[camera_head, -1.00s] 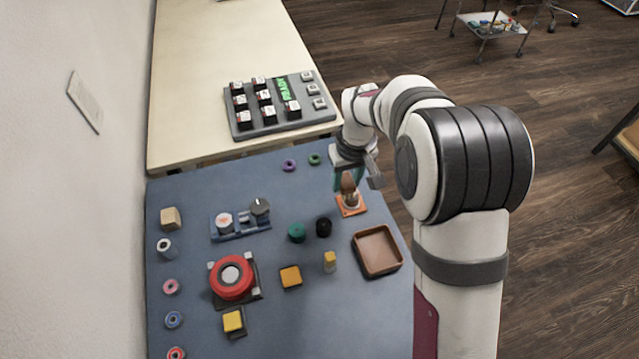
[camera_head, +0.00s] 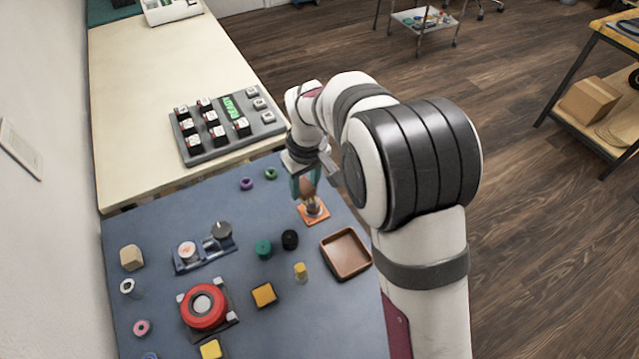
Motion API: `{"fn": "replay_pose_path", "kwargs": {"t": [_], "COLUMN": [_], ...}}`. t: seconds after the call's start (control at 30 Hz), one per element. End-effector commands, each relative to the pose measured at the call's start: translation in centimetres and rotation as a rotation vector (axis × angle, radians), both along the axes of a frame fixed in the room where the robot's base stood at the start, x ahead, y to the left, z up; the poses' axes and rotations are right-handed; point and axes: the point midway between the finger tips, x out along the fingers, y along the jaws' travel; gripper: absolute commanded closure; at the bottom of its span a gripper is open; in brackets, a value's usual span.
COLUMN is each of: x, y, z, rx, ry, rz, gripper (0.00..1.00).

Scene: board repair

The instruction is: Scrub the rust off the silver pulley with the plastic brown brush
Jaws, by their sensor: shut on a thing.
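My gripper (camera_head: 305,184) points down at the far right of the blue mat (camera_head: 150,225). Its teal fingers are shut on the brown brush (camera_head: 307,188). The brush is upright at an orange square stand (camera_head: 314,215); I cannot tell whether it is still seated or slightly lifted. A blue-grey fixture (camera_head: 205,256) lies left of centre. It carries a silver-grey pulley (camera_head: 221,231) on its right and a whitish round part with a reddish top (camera_head: 187,250) on its left. Rust on the silver pulley is too small to make out.
Green (camera_head: 263,249) and black (camera_head: 290,239) knobs stand between stand and fixture. A brown tray (camera_head: 346,253) lies right. A keypad (camera_head: 226,124) sits on the cream table behind.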

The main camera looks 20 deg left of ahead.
Motion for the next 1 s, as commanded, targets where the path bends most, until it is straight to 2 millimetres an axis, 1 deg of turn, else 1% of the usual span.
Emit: {"fn": "replay_pose_path", "kwargs": {"t": [0.03, 0.17, 0.2, 0.27, 0.3, 0.37, 0.4, 0.5, 0.6, 0.67, 0.87, 1.0], "x": [-0.7, -3.5, -4.7, -6.7, -8.2, -10.7, -12.3, -15.6, -17.6, -18.3, -18.5, -18.5], "y": [1.9, 7.4, 9.3, 12.1, 14.0, 16.5, 18.0, 20.7, 22.1, 22.5, 22.7, 22.6], "z": [0.1, 0.3, 0.4, 0.5, 0.6, 0.7, 0.8, 0.9, 1.0, 1.0, 0.6, -0.4], "rx": [0.001, 0.000, 0.000, 0.000, 0.000, -0.001, -0.001, 0.001, 0.000, 0.000, -0.001, -0.001], "ry": [-0.001, -0.002, 0.000, 0.000, -0.001, -0.001, -0.001, -0.001, 0.000, 0.000, 0.001, 0.001], "rz": [0.048, 0.201, 0.255, 0.337, 0.395, 0.477, 0.527, 0.626, 0.682, 0.699, 0.707, 0.706], "gripper": [1.00, 1.00, 1.00, 1.00, 1.00, 1.00, 1.00, 1.00, 1.00, 1.00, 1.00, 1.00]}}
